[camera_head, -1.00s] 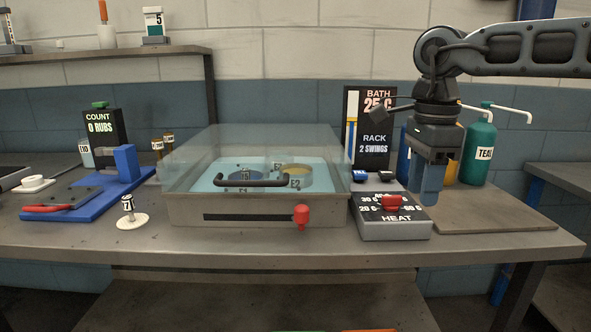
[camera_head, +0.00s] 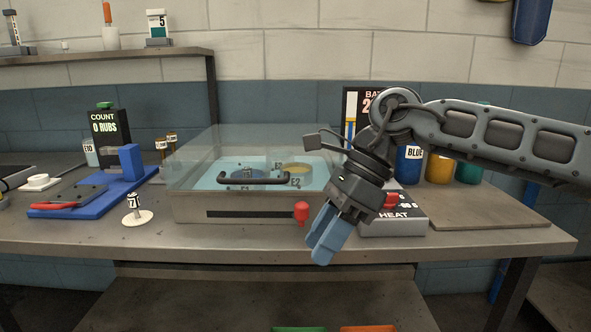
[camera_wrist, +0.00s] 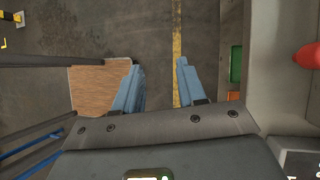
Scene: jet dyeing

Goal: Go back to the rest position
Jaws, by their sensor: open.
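My gripper (camera_head: 329,240) has blue fingers and is open and empty. In the head view it hangs tilted down and to the left, in front of the heat control box (camera_head: 408,222) and near the red knob (camera_head: 301,211) of the bath. In the wrist view the fingers of my gripper (camera_wrist: 160,82) stand apart with nothing between them, over the bare floor (camera_wrist: 150,30). My arm partly hides the bath display (camera_head: 351,103) and the heat box.
The glass-lidded bath (camera_head: 240,207) with its dark handle stands mid-table. A blue rubbing device (camera_head: 70,208) and a small white-based holder (camera_head: 134,218) are at left. Coloured bottles (camera_head: 440,168) and a brown board (camera_head: 485,210) are at right. The front table edge is close below.

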